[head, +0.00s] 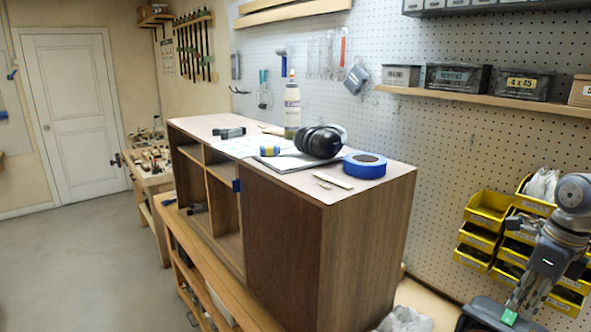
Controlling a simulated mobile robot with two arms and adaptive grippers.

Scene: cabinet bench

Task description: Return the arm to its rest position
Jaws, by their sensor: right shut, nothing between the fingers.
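My right arm comes in at the right edge in the head view, grey and bent downward. My right gripper (489,316) is low at the bottom edge, partly cut off by the frame, shut with nothing in it. It is to the right of the wooden cabinet (365,240) and apart from it, in front of the pegboard wall. My left gripper is not in view.
The cabinet stands on a wooden bench (225,300). On its top are ear muffs (316,142), blue tape (365,165), a bottle (292,108) and small tools. Yellow bins (489,208) hang close behind my right arm. Open floor (80,270) lies left.

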